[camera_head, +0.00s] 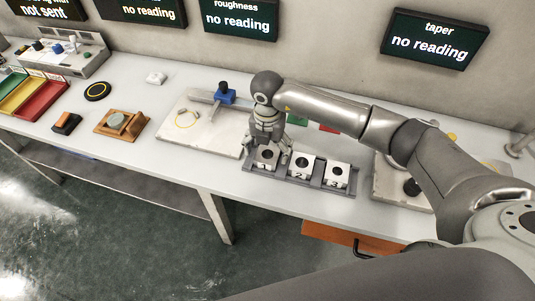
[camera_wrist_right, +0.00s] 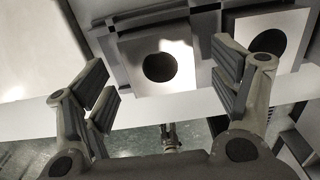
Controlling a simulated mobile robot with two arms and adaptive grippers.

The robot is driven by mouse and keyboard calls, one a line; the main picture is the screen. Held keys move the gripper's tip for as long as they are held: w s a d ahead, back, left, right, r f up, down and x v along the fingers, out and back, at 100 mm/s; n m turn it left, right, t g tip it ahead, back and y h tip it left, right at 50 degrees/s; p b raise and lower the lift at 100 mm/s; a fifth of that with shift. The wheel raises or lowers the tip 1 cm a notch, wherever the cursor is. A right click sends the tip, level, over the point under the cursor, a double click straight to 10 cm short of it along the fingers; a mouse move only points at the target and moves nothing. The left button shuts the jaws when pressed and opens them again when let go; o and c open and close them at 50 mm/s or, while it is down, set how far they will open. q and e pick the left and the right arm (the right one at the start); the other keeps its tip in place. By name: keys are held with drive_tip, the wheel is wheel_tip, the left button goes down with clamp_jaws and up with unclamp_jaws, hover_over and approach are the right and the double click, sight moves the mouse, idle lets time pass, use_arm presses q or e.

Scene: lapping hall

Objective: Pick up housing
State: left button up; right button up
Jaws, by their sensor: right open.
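Three square metal housings with dark round bores stand in a row in a grey rack (camera_head: 315,184). The left housing (camera_head: 266,158) is partly covered by my right gripper (camera_head: 270,154); the middle housing (camera_head: 302,166) and the right housing (camera_head: 337,175) are clear. In the right wrist view my right gripper (camera_wrist_right: 165,95) is open, its fingers on either side of one housing (camera_wrist_right: 128,60) and apart from it. A second housing (camera_wrist_right: 262,38) shows to its right, partly behind a finger. My left gripper is not in view.
A pale plate (camera_head: 195,132) with a blue-topped gauge (camera_head: 226,95) lies left of the rack. Orange fixture (camera_head: 118,122), black ring (camera_head: 97,91) and coloured trays (camera_head: 38,98) stand further left. Another plate (camera_head: 385,188) is at right. The front bench edge is close to the rack.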

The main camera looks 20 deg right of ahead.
wheel_tip(320, 180, down, 2)
drive_tip(key=c, duration=1.4)
drive_tip(key=shift+r, duration=0.1)
drive_tip(key=shift+c, duration=0.6)
